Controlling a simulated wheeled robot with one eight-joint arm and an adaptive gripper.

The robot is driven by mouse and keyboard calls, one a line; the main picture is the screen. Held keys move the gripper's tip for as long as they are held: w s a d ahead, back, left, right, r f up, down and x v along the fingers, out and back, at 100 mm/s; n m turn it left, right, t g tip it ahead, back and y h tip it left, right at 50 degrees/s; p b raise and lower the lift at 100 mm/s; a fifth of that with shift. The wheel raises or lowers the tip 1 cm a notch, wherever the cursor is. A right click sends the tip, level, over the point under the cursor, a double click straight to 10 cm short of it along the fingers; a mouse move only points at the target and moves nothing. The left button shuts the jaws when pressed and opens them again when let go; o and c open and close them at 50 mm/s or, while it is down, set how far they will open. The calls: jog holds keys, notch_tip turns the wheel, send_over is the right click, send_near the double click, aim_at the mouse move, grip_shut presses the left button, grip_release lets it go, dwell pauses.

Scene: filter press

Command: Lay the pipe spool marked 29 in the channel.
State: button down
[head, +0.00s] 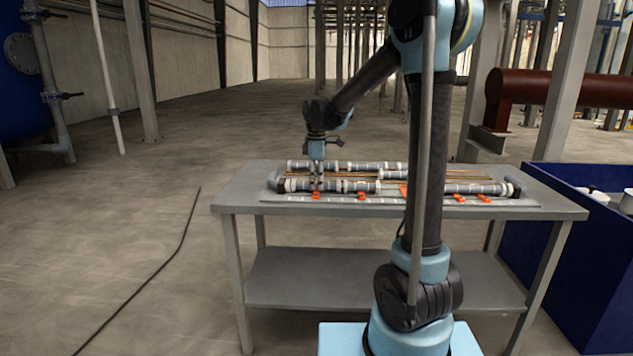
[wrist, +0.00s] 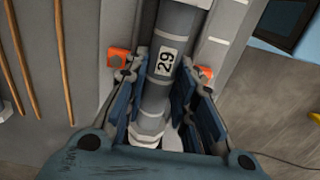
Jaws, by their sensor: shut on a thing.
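The pipe spool marked 29 (wrist: 164,84) is a grey cylinder with a white number label and a pale collar at its near end. In the wrist view my gripper (wrist: 163,92) is shut on it, with blue fingers along both sides. Orange clips (wrist: 118,58) show on both sides of the spool. In the head view my gripper (head: 316,180) points down at the left part of the front pipe row (head: 352,186), which lies in the channel along the table. I cannot tell whether the held spool touches the channel floor.
The grey table (head: 242,195) carries a rear pipe row (head: 350,166) and thin brown rods (wrist: 42,60) between the rows. A marked strip (head: 375,200) runs along the front. A blue bin (head: 560,240) stands at the right. My arm hides part of the channel.

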jog(key=c, duration=1.2)
grip_release()
jog(key=shift+c, duration=0.2)
notch_tip(320, 180, up, 12)
jog(key=shift+w, duration=0.1)
